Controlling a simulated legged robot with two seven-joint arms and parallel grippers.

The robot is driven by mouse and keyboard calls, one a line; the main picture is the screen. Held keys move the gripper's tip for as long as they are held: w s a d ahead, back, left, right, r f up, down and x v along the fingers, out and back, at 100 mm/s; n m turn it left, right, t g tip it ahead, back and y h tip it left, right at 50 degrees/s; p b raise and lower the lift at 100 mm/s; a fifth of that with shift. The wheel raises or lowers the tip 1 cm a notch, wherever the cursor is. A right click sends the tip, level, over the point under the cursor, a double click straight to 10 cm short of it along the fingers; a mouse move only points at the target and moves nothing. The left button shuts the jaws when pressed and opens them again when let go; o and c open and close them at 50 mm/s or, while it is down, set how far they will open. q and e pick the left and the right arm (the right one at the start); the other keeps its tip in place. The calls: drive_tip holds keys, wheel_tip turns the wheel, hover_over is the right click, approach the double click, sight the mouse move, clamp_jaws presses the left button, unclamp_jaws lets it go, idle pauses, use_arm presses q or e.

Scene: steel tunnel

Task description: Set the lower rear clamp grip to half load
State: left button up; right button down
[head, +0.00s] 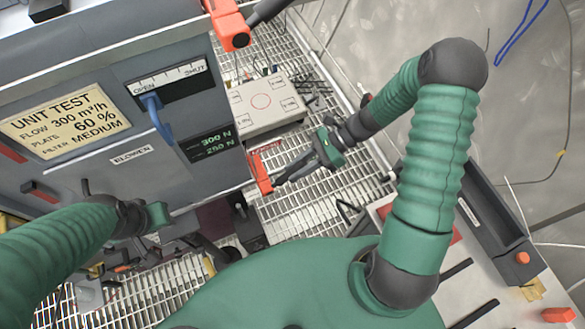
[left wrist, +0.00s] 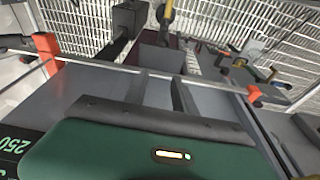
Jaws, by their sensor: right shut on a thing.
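An orange-red clamp grip (head: 261,174) stands at the lower right corner of the grey test cabinet in the head view. My right gripper (head: 275,183) is shut on it from the right, and its fingers cover part of it. A second orange-red grip (head: 228,25) shows at the cabinet's upper corner. A green display (head: 210,144) on the cabinet reads 300 N above 250 N. My left gripper (left wrist: 160,90) is open and empty in the left wrist view, beside the grey cabinet wall. Orange end pieces (left wrist: 47,50) (left wrist: 254,93) there sit on a thin rod.
The cabinet front has a UNIT TEST plate (head: 64,120) and a blue lever (head: 155,112) beneath an OPEN–SHUT scale. A pale box (head: 262,103) stands on the grating behind my right gripper. A dark tray (head: 490,225) is at the right. Open grating (head: 315,205) lies below my right gripper.

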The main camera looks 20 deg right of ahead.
drive_tip(key=shift+w+d+f+y, duration=0.1)
drive_tip(key=shift+d+f+y, duration=0.15)
drive_tip(key=shift+f+y, duration=0.05)
drive_tip(key=c, duration=1.6)
unclamp_jaws()
drive_tip(key=o, duration=0.4)
drive_tip(key=shift+c, duration=0.2)
drive_tip(key=shift+d+r, duration=0.15)
drive_tip(key=shift+d, duration=0.1)
drive_tip(key=v, duration=1.6)
drive_tip(key=shift+d+p, duration=0.3)
drive_tip(key=shift+p, duration=0.05)
